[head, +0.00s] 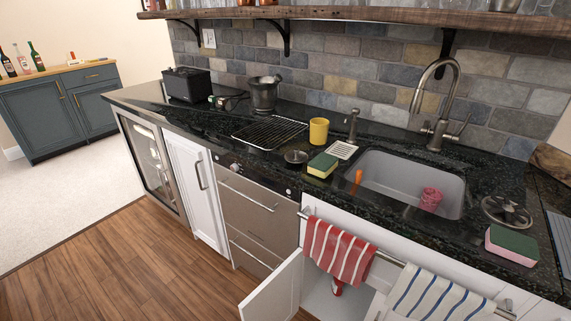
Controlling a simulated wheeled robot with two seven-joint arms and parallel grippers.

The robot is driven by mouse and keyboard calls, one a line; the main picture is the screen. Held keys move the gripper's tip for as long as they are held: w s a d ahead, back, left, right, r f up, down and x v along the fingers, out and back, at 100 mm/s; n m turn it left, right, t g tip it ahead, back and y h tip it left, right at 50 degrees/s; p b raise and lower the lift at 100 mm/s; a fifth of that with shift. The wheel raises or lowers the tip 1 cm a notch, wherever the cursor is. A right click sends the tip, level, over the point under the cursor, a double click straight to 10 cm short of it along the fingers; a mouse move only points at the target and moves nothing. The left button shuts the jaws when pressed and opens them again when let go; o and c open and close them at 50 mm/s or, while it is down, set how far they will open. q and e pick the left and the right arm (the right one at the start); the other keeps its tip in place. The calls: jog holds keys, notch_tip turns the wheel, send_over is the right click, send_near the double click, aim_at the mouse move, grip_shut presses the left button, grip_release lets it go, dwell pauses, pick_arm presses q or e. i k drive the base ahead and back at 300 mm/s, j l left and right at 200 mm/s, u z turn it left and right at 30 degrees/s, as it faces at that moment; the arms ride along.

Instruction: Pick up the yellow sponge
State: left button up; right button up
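The yellow sponge (320,172) has a green top layer. It lies on the black stone counter (275,160), just left of the sink, beside a small round metal lid or stopper (296,157). Neither my left nor my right gripper shows in the head view. Nothing covers the sponge.
The grey sink (385,173) holds an orange item and a pink cup (430,199). A yellow cup (318,131), a soap dispenser (352,125) and a wire rack (270,132) stand behind the sponge. A pink-and-green sponge (511,246) lies at right. A cabinet door (275,290) hangs open below.

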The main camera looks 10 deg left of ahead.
aim_at(324, 164)
jog(key=i+j+z, duration=0.1)
jog(key=z, duration=0.25)
jog(key=i+j+z, duration=0.15)
jog(key=z, duration=0.2)
jog(key=i+j+z, duration=0.3)
jog(key=k+l, duration=0.05)
jog(key=l, duration=0.05)
